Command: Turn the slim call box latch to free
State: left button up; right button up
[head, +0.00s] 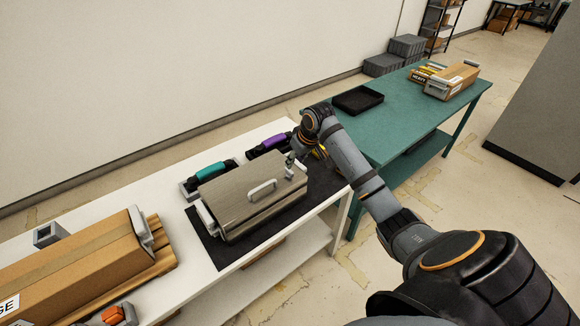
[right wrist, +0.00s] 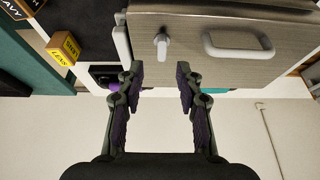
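The slim call box (head: 228,197) is a flat case with a brownish-grey wood-grain top, lying on a dark mat on the white table. It has a pale bar handle (head: 262,188), which also shows in the right wrist view (right wrist: 239,45). The latch (right wrist: 161,45) is a small light-grey lever near one end of the top, pointing toward my right gripper (right wrist: 160,85). My right gripper is open, its dark fingers apart, with the latch tip centred just ahead of the gap. The gripper is over the box's far right end in the head view. My left gripper is not in view.
Teal (head: 212,171) and purple (head: 268,146) handsets sit behind the box. A large cardboard box (head: 80,262) and an orange item (head: 113,314) are at left. A yellow block (right wrist: 63,48) lies beside the call box. The green table (head: 400,110) holds a black tray (head: 357,100) and a carton (head: 452,82).

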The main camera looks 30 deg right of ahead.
aim_at(290, 171)
jog(key=x, duration=0.6)
jog(key=shift+a+p, duration=0.25)
jog(key=shift+p, duration=0.15)
jog(key=shift+w+d+f, duration=0.1)
jog(key=shift+f, duration=0.15)
grip_shut()
